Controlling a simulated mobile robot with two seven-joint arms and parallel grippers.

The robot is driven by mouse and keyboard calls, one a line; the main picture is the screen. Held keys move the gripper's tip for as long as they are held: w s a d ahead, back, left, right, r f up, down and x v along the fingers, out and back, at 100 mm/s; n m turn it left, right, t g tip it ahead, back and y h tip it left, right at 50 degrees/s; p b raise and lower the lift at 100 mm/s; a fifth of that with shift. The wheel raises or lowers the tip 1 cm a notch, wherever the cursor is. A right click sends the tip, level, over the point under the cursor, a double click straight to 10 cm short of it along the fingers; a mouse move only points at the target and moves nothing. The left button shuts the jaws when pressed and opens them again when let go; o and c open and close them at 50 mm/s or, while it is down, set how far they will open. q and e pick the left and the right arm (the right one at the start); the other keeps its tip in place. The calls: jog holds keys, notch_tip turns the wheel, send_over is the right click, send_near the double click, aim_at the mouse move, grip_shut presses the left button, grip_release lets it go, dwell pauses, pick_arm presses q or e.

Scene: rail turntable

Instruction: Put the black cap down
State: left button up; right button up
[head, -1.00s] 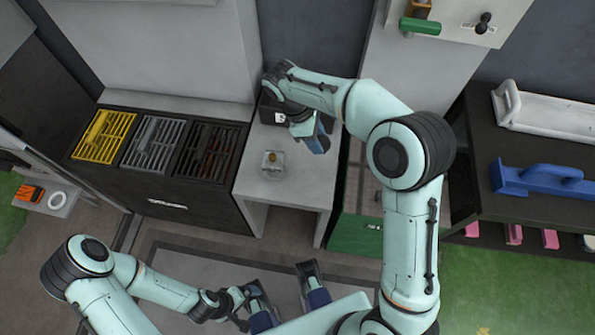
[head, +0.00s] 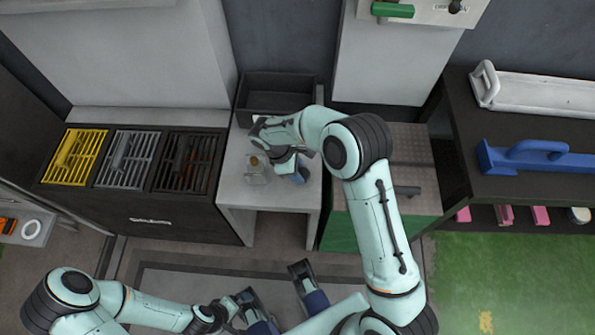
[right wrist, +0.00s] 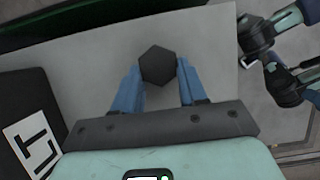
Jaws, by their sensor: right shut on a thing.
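The black cap (right wrist: 158,66) is a dark six-sided piece in the right wrist view. It sits between the blue fingertips of my right gripper (right wrist: 159,72), which is shut on it. In the head view my right gripper (head: 298,177) is over the right part of the light grey table (head: 240,195), and the cap is hidden there. I cannot tell whether the cap touches the tabletop. My left gripper (head: 240,302) is low at the bottom of the head view, away from the table; its fingers are too unclear to judge.
A pale block with a brass-coloured top (head: 256,172) stands on the table, left of my right gripper. A dark open bin (head: 277,82) is at the table's back. A dark cabinet with yellow, grey and black racks (head: 130,160) adjoins the left; a green-fronted unit (head: 365,232) stands right.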

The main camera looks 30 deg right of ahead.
pick_arm(q)
jog(key=shift+w+a+f, duration=0.1)
pick_arm(e)
jog(key=shift+f, duration=0.3)
jog(key=shift+f, duration=0.2)
jog(key=o, duration=1.2)
jog(key=shift+c, duration=0.2)
pick_arm(q)
jog(key=shift+w+f, duration=0.1)
jog(key=shift+w, duration=0.05)
pick_arm(e)
jog(key=shift+r, duration=0.15)
jog(key=shift+w+a+r, duration=0.1)
jog(key=shift+r, duration=0.2)
pick_arm(q)
jog(key=shift+s+d+r+g+p, duration=0.15)
jog(key=shift+s+r+p, duration=0.35)
jog(key=shift+r+p, duration=0.1)
jog(key=shift+s+d+r+g+p, duration=0.1)
jog(key=shift+s+r+g+p, duration=0.05)
jog(key=shift+s+r+p, duration=0.4)
pick_arm(e)
jog(key=v, duration=1.1)
jog(key=shift+r, duration=0.25)
